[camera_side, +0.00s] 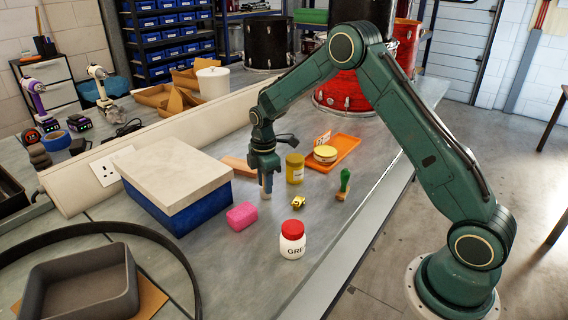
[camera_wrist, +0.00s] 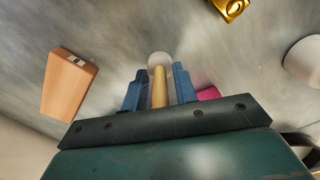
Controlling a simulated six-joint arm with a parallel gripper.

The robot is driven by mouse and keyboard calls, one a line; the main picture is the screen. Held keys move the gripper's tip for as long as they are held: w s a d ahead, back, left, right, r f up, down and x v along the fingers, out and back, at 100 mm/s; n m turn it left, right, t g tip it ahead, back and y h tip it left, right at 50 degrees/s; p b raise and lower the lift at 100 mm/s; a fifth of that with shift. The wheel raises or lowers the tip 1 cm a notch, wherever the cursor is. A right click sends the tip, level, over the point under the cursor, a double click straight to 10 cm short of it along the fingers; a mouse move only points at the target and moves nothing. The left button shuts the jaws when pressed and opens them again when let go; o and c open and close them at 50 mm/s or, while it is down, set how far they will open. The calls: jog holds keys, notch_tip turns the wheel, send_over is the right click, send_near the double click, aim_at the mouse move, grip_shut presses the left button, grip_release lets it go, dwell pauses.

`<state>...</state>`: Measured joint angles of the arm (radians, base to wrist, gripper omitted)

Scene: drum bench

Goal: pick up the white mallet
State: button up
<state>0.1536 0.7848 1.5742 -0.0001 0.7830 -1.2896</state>
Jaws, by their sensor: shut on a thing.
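The white mallet shows in the wrist view, with a pale round head (camera_wrist: 160,60) and a wooden handle (camera_wrist: 159,88). Its handle lies between the two blue fingers of my gripper (camera_wrist: 159,92), which is shut on it. The head is just beyond the fingertips. In the side view my gripper (camera_side: 266,182) points down, low over the bench, to the right of the blue box. The mallet is mostly hidden there by the fingers, and I cannot tell whether it touches the bench.
Close around are a wooden block (camera_side: 237,167), a yellow jar (camera_side: 294,169), a yellow tape measure (camera_side: 299,202) and a pink block (camera_side: 241,215). The lidded blue box (camera_side: 198,206) is at left. A red-capped jar (camera_side: 292,241), green-handled stamp (camera_side: 344,182) and orange tray (camera_side: 346,146) are farther off.

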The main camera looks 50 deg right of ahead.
notch_tip(320, 180, up, 20)
dwell(0.6)
jog(key=shift+a+f, duration=0.1)
dwell(0.4)
